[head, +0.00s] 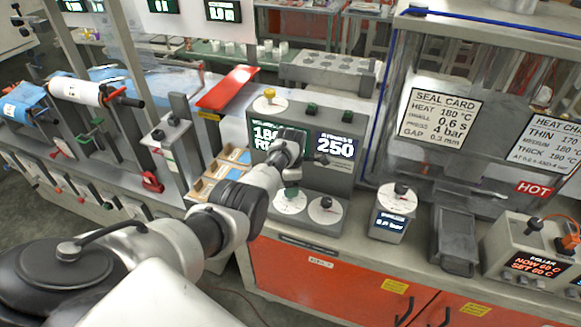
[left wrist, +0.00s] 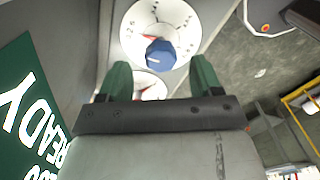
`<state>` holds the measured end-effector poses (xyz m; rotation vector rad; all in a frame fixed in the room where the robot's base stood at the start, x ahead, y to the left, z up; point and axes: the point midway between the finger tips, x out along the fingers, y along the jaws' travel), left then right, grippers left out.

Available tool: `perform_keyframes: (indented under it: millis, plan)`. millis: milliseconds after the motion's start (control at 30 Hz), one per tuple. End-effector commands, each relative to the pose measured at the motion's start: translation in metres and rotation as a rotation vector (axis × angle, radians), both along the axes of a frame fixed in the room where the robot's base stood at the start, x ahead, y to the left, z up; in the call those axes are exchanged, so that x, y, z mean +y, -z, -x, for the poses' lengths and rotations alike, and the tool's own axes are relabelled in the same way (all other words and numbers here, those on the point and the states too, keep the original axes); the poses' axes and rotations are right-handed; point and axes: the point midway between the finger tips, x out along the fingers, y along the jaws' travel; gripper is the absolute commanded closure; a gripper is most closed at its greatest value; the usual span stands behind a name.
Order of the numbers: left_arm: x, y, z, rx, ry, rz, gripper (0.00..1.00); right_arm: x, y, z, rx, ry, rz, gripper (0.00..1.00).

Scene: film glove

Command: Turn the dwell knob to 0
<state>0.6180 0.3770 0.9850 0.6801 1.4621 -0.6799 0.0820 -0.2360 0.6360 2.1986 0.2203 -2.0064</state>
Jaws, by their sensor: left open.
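The control box (head: 335,178) has two white dials low on its front, a left dial (head: 290,203) and a right dial (head: 325,210) with a dark knob. I cannot read which one is dwell. My left gripper (head: 291,187) is over the left dial and partly hides it. In the left wrist view my green fingers (left wrist: 161,66) are apart and empty. A blue knob (left wrist: 160,53) with a red pointer sits on a white dial (left wrist: 178,14) just ahead of the fingertips. A second dial (left wrist: 150,84) is partly hidden behind the gripper. My right gripper is not in view.
A yellow knob (head: 269,94) and green buttons top the box. A small unit with its own knob (head: 400,189) stands to the right, then a grey tray (head: 455,240) and a heater box (head: 525,250). A seal card (head: 438,115) hangs behind. The left displays are partly covered by my arm.

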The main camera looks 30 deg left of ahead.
Motion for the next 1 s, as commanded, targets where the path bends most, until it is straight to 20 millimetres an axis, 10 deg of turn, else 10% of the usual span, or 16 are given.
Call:
perform_keyframes:
  millis: [500,1000]
  plan:
    - [0.001,-0.075,-0.001,-0.002,-0.001,-0.001,0.35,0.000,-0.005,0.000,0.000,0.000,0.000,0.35]
    - [0.001,-0.080,0.000,0.000,-0.001,0.000,0.35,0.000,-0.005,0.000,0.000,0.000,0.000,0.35]
